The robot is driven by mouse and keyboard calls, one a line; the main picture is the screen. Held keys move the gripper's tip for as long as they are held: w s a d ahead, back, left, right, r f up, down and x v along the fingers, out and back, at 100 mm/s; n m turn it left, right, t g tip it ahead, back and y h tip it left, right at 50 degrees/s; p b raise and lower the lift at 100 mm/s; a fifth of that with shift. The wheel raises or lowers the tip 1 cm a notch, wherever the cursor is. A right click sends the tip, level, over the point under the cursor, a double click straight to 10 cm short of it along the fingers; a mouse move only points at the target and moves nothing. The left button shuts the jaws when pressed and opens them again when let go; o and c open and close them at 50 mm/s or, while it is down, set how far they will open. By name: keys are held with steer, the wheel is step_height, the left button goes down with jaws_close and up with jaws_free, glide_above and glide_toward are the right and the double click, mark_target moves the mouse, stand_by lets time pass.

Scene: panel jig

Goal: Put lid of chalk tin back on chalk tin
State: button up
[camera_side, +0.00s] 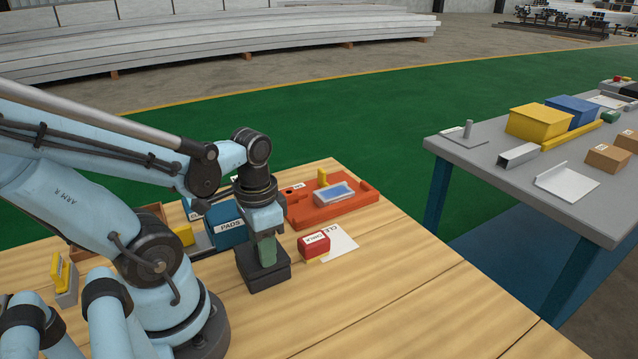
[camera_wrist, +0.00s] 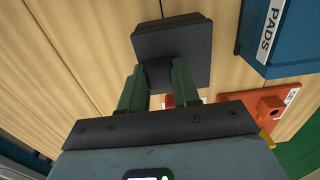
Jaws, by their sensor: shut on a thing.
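My gripper (camera_side: 266,252) points straight down with its green fingers shut on the dark knob of a dark grey square piece (camera_side: 264,277), which looks like a lid. In the wrist view the fingers (camera_wrist: 160,73) pinch the knob from both sides, and the square piece (camera_wrist: 194,45) spreads out beyond it. It is level, at or close to the wooden tabletop; I cannot tell whether a tin is under it. A small red box (camera_side: 314,246) with a white label, perhaps reading chalk, stands to its right.
A blue PADS box (camera_side: 228,232) stands close behind and left of my gripper. An orange-red fixture (camera_side: 300,213) holding a blue-topped panel (camera_side: 335,194) lies behind. A white card (camera_side: 341,243) lies beside the red box. The front right of the wooden table (camera_side: 400,300) is clear.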

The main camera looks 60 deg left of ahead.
steer(key=shift+f, duration=0.3)
steer(key=o, duration=1.1)
steer(key=shift+r, duration=0.1)
step_height(320, 180, up, 12)
steer(key=w+d+f+t, duration=0.1)
steer(key=w+d+t, duration=0.1)
steer(key=w, duration=0.1)
steer(key=w+d+f+t, duration=0.1)
steer(key=w+d+t, duration=0.1)
steer(key=w, duration=0.2)
steer(key=w+d+f+t, duration=0.1)
steer(key=w+t, duration=0.2)
steer(key=w, duration=0.1)
steer(key=shift+w+d+f, duration=0.1)
steer(key=shift+w+d, duration=0.15)
steer(key=shift+d, duration=0.15)
